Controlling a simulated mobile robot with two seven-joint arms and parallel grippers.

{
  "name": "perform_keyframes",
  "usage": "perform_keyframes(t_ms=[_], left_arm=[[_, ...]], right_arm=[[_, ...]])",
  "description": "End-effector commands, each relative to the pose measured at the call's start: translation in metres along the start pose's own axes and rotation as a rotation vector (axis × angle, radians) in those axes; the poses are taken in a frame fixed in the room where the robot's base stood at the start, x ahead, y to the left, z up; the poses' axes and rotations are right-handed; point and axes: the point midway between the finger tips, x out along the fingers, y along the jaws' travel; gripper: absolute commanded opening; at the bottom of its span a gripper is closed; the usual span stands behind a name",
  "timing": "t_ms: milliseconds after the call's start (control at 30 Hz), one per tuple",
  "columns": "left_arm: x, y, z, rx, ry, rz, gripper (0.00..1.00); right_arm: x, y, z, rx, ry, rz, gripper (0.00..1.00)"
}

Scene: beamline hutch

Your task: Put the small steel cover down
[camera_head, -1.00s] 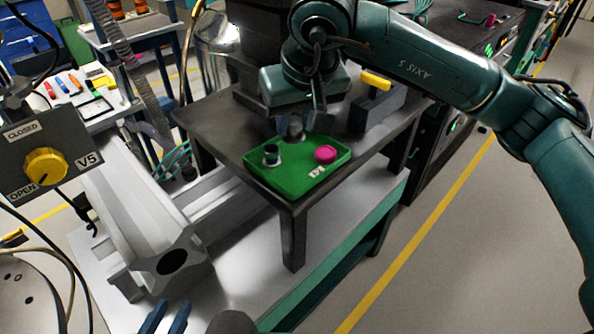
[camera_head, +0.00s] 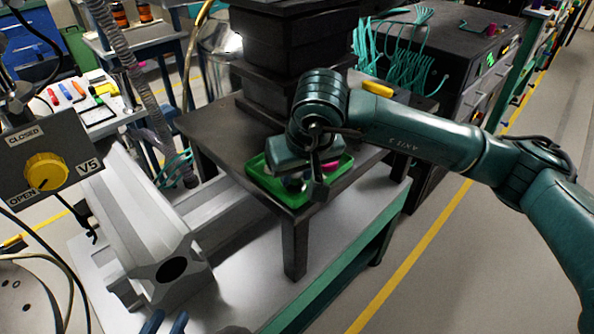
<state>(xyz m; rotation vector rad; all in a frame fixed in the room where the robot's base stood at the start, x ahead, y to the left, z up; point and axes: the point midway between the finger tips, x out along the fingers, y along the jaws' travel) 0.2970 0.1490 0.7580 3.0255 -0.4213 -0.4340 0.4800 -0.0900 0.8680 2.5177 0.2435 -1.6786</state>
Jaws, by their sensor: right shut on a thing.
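My right gripper (camera_head: 308,188) is low over the green tray (camera_head: 258,188) on the dark table. Its fingers are mostly hidden by its own body. It is shut on a small greyish thing (camera_head: 293,184), which fits the small steel cover but shows only in part. I cannot tell whether this thing touches the tray floor. The dark round piece at the tray's left is hidden behind the gripper.
A block with a yellow handle (camera_head: 377,88) stands behind my right wrist. A tall dark stack (camera_head: 290,45) rises behind the tray. The V5 valve box (camera_head: 45,170) and a pale metal beam (camera_head: 150,220) are at the left. The table's front right is bare.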

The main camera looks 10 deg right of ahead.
Motion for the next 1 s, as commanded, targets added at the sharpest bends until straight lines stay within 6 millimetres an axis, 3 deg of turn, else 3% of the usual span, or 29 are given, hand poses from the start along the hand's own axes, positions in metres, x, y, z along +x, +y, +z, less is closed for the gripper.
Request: perform_keyframes(t_ms=[67,100,200,567,1000], left_arm=[[0.001,0.0,0.004,0.004,-0.003,0.0,0.28],[0.001,0.0,0.005,0.006,-0.006,0.001,0.28],[0.001,0.0,0.005,0.006,-0.011,0.002,0.28],[0.001,0.001,-0.004,-0.001,0.006,0.004,0.28],[0.001,0.001,0.002,-0.007,-0.022,0.004,0.28]], right_arm=[[0.003,0.0,0.001,0.0,0.0,0.001,0.05],[0.003,0.0,0.001,0.0,0.0,0.001,0.28],[0.002,0.0,0.001,0.0,-0.001,0.001,0.36],[-0.005,0.0,-0.001,0.0,0.002,0.0,0.36],[-0.093,0.0,-0.001,-0.001,0.004,0.001,0.36]])
